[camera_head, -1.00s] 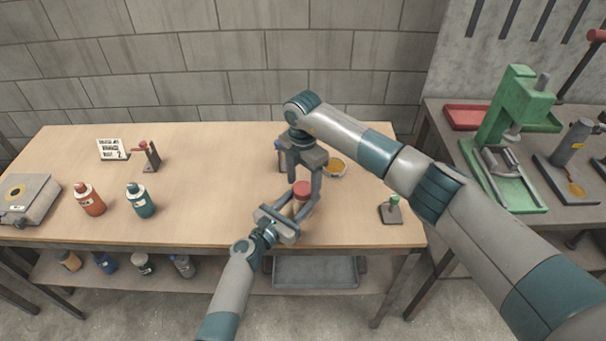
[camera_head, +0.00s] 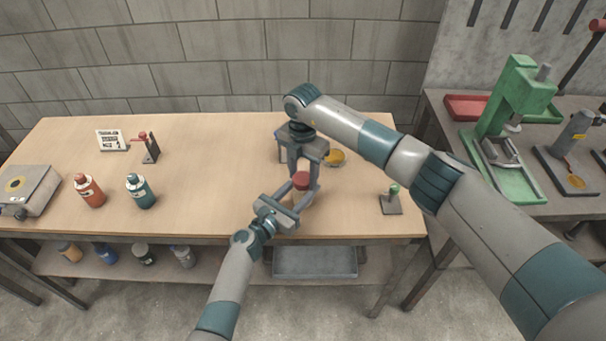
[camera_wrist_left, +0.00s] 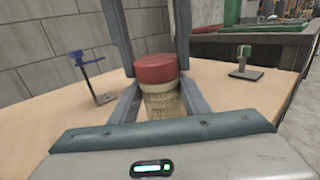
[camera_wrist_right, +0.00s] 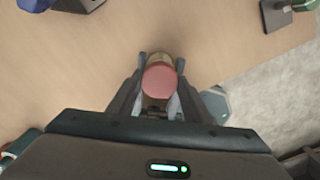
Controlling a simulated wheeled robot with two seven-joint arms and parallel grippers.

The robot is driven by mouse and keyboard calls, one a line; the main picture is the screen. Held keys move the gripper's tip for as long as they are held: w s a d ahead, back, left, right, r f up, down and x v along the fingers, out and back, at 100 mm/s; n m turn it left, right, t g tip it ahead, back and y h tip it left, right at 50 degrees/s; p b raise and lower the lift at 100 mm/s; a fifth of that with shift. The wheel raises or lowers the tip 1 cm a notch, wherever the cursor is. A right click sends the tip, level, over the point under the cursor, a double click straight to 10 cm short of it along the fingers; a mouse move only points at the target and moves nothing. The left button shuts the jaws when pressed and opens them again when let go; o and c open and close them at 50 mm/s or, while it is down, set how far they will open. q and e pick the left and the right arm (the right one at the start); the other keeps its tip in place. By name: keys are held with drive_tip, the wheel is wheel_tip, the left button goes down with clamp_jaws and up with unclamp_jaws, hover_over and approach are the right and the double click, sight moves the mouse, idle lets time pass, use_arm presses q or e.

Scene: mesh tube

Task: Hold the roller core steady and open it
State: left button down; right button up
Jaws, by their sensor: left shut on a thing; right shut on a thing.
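The roller core is an upright tube with a tan mesh body (camera_wrist_left: 162,103) and a red cap (camera_wrist_left: 156,67). In the head view its red cap (camera_head: 301,180) shows near the table's front edge, its body partly hidden by my grippers. My left gripper (camera_head: 296,200) comes from the front and is shut around the body; its fingers flank the tube in the left wrist view. My right gripper (camera_head: 304,182) reaches down from above and is shut at the cap. In the right wrist view the cap (camera_wrist_right: 159,82) sits between its fingers. I see no gap between cap and body.
A small green-knobbed stand (camera_head: 391,201) is to the right. Red (camera_head: 90,190) and teal (camera_head: 140,190) bottles, a scale (camera_head: 28,190) and a red-topped stand (camera_head: 149,148) are left. The table between is clear.

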drive_tip(key=n, duration=0.4)
drive_tip(key=shift+w+r+n, duration=0.1)
drive_tip(key=shift+n, duration=0.3)
drive_tip(key=n, duration=0.2)
drive_tip(key=shift+n, duration=0.4)
use_arm(q)
drive_tip(key=shift+d, duration=0.1)
use_arm(e)
drive_tip(key=n, duration=1.3)
drive_tip(key=shift+a, duration=0.1)
drive_tip(key=n, duration=0.6)
drive_tip(key=shift+n, duration=0.4)
drive_tip(key=shift+r, duration=0.4)
drive_tip(key=shift+r, duration=0.35)
drive_tip(key=shift+r, duration=0.5)
